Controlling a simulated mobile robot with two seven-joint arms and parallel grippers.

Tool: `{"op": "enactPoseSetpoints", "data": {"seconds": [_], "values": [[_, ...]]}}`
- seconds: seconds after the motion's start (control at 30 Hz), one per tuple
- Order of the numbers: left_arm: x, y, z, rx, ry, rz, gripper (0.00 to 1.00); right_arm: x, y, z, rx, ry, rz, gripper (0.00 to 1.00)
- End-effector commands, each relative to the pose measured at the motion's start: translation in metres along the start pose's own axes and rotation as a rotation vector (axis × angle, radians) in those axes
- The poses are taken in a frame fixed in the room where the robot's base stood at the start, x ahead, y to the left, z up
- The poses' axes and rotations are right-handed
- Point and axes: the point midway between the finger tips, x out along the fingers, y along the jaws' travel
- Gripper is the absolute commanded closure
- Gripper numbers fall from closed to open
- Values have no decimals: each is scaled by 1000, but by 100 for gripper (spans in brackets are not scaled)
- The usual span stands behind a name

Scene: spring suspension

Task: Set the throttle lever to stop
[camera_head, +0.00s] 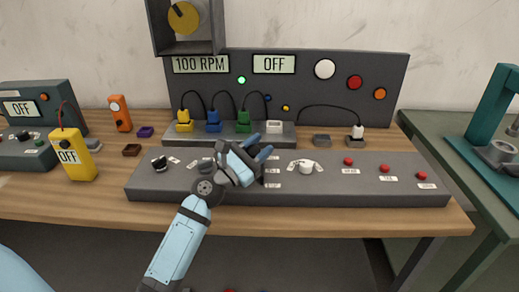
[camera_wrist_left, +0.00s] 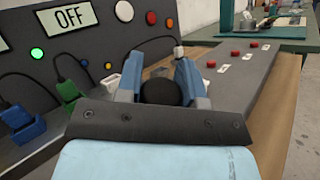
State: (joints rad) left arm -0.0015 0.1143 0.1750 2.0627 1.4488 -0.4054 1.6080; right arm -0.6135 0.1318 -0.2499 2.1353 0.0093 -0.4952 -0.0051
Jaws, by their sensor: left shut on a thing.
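The throttle lever shows as a round black knob (camera_wrist_left: 160,93) between the blue fingers of my left gripper (camera_wrist_left: 160,80) in the wrist view. In the head view my left gripper (camera_head: 259,150) is over the middle of the grey control panel (camera_head: 225,192) and hides most of the lever. The gripper is shut on the knob. Small white labels (camera_head: 274,185) show to the right of the lever, too small to read. My right gripper is in neither view.
A white rotary knob (camera_head: 306,168) and several red buttons (camera_head: 385,169) lie to the right on the panel. A black knob (camera_head: 159,164) is at left. Behind are coloured plugs, including a green plug (camera_head: 243,122). The displays read "100 RPM" (camera_head: 201,64) and "OFF" (camera_head: 274,64).

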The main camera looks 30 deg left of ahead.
Motion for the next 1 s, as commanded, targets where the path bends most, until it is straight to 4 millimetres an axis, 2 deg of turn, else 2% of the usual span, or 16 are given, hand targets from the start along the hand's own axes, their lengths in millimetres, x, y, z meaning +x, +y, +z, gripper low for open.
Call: {"op": "enactPoseSetpoints", "data": {"seconds": [0.17, 0.2, 0.3, 0.67, 0.77, 1.0], "values": [[-1, -1, -1, -1, 2, -3, 100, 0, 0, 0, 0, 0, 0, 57], [-1, -2, -1, -1, 2, -3, 58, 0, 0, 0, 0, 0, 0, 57], [-1, -1, -1, -1, 2, -3, 39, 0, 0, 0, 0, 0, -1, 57], [-6, -1, -2, -1, 2, -2, 39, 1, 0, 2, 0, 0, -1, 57], [-20, -1, -3, 0, 5, -2, 39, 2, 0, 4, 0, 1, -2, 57], [-75, -2, -5, -2, 5, -2, 39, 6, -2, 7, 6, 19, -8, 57]]}}
